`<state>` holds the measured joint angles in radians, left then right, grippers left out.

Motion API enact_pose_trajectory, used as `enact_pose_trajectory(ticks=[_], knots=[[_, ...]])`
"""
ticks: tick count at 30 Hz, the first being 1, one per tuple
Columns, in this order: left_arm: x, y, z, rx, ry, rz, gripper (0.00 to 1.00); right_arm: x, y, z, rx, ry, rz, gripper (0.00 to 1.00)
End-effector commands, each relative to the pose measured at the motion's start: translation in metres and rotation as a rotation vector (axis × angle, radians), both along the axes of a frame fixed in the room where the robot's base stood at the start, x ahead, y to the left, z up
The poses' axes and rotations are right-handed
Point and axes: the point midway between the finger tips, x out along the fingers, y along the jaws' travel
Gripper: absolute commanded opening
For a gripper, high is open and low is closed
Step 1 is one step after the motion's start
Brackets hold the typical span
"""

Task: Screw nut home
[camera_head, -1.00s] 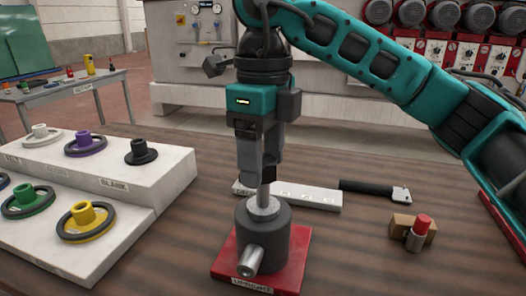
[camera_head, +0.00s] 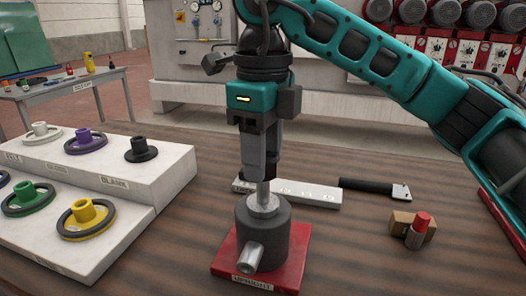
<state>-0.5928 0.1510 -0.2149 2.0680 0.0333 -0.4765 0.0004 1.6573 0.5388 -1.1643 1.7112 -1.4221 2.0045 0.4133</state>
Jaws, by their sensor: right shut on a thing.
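A dark grey cylindrical spindle block (camera_head: 262,232) stands upright on a red base plate (camera_head: 290,268) labelled "UPRIGHT", with a short steel stub sticking out at its front. On top of the block sits a light steel nut (camera_head: 263,205) with a round flange and a narrow stem rising from it. My right gripper (camera_head: 262,178) points straight down over the block, its fingers shut on the stem. The fingers hide the stem's upper part, and I cannot see the thread. The flange looks down at the block's top face. My left gripper is not in view.
A white two-step rack (camera_head: 150,185) with several coloured flanged wheels stands at left. Behind the block lie a pale labelled bar (camera_head: 310,195) and a black-handled tool (camera_head: 372,188). A red-capped item (camera_head: 420,228) by a small cardboard block (camera_head: 401,223) is at right.

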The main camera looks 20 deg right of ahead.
Motion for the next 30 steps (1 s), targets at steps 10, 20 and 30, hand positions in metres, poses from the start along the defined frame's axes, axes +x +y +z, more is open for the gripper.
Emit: enact_pose_trajectory(ticks=[10,20,30], knots=[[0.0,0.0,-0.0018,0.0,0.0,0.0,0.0,0.0002,-0.0002,-0.0002,0.0,-0.001,-0.284,0.07],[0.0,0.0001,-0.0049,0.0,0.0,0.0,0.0,0.0001,-0.0002,-0.0009,0.0,0.0,-0.726,0.07],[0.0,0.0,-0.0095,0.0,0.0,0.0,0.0,0.0002,-0.0002,-0.0011,0.001,-0.002,-1.182,0.07]])
